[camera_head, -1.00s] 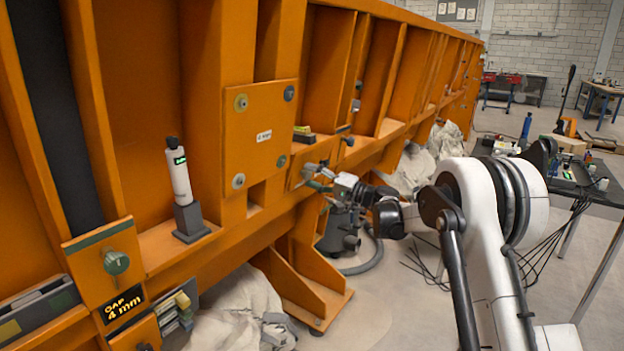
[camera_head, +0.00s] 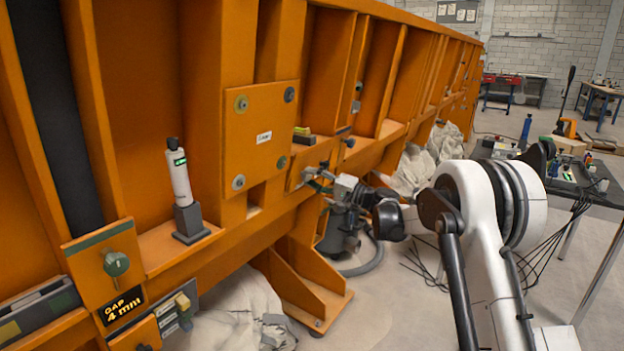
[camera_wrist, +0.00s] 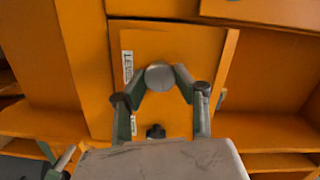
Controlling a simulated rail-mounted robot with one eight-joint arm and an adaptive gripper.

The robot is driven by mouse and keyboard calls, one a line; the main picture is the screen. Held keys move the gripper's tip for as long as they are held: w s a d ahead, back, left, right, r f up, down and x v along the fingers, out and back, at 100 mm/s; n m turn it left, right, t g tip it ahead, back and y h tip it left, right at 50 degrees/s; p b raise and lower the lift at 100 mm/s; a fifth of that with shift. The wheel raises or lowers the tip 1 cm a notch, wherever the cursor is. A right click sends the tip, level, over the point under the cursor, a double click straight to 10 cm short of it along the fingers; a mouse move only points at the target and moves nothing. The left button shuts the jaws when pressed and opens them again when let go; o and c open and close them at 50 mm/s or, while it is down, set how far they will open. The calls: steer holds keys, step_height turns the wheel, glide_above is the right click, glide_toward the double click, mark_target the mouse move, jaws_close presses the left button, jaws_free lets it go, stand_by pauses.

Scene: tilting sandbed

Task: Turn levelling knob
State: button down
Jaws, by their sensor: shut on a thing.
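In the wrist view, the levelling knob (camera_wrist: 160,76) is a round grey knob on an orange panel (camera_wrist: 205,45). A white label (camera_wrist: 128,66), partly readable as "LEVEL", is beside it on the left. My gripper (camera_wrist: 161,79) is shut on the knob, with one green-grey finger on each side. In the head view, my gripper (camera_head: 319,178) is at a small panel on the orange frame's lower beam. The knob is too small and covered there to make out.
A small black knob (camera_wrist: 155,131) sits below the grey one. A mounting plate (camera_head: 258,130) and a handheld-like white device (camera_head: 179,178) are on the frame to the left. A cluttered dark table (camera_head: 570,185) stands at the right.

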steer(key=m, duration=0.5)
steer(key=shift+f+m+y, duration=0.1)
steer(key=shift+m+y, duration=0.2)
steer(key=shift+m, duration=0.1)
stand_by(0.4)
steer(key=c, duration=1.3)
jaws_free()
steer(key=shift+d, duration=0.1)
steer(key=v, duration=1.2)
steer(key=shift+f, duration=0.1)
steer(key=shift+s, duration=0.1)
